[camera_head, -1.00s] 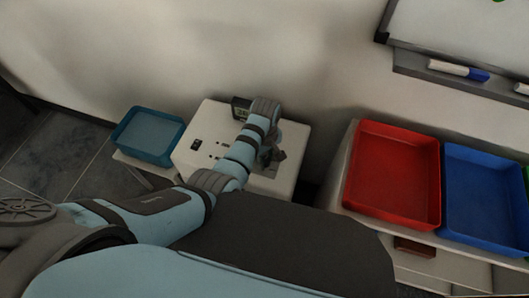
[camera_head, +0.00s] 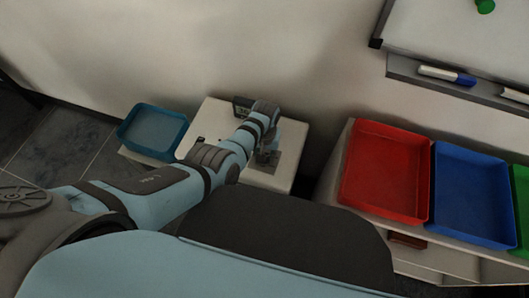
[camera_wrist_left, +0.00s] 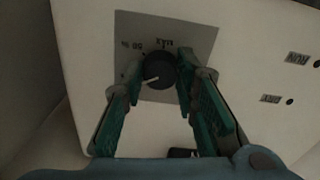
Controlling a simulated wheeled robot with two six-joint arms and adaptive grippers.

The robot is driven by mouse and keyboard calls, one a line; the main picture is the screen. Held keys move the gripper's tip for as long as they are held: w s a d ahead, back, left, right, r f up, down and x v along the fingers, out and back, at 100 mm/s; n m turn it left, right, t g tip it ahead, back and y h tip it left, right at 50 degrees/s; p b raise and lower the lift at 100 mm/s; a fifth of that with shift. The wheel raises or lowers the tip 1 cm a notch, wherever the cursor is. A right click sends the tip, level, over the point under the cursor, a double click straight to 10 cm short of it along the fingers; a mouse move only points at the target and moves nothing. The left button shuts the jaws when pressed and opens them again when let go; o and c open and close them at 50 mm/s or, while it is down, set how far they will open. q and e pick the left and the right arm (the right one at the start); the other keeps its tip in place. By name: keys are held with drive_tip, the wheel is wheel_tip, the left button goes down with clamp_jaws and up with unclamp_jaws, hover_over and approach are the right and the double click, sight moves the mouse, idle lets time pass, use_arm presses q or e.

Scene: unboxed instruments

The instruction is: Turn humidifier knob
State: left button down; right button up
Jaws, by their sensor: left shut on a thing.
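The humidifier (camera_head: 214,114) is a white box with a small dark display (camera_head: 243,107) at its back edge. My left arm reaches over its top and hides part of it. In the left wrist view the black round knob (camera_wrist_left: 158,73) sits on a grey dial plate (camera_wrist_left: 188,35) marked "50 %" and "MAX". Its pale pointer line points to the lower left in that picture. My left gripper (camera_wrist_left: 161,76) has its green-padded fingers on either side of the knob, closed on it. In the head view the knob is hidden.
A teal tray (camera_head: 133,137) stands left of the humidifier. Red (camera_head: 424,190) and blue (camera_head: 440,225) trays stand on a surface to the right, with a green one at the edge. A wall rises behind, with a whiteboard ledge (camera_head: 400,68) at upper right.

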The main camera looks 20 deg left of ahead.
idle(0.3)
use_arm(q)
drive_tip(key=c, duration=1.3)
unclamp_jaws()
wheel_tip(320, 180, up, 12)
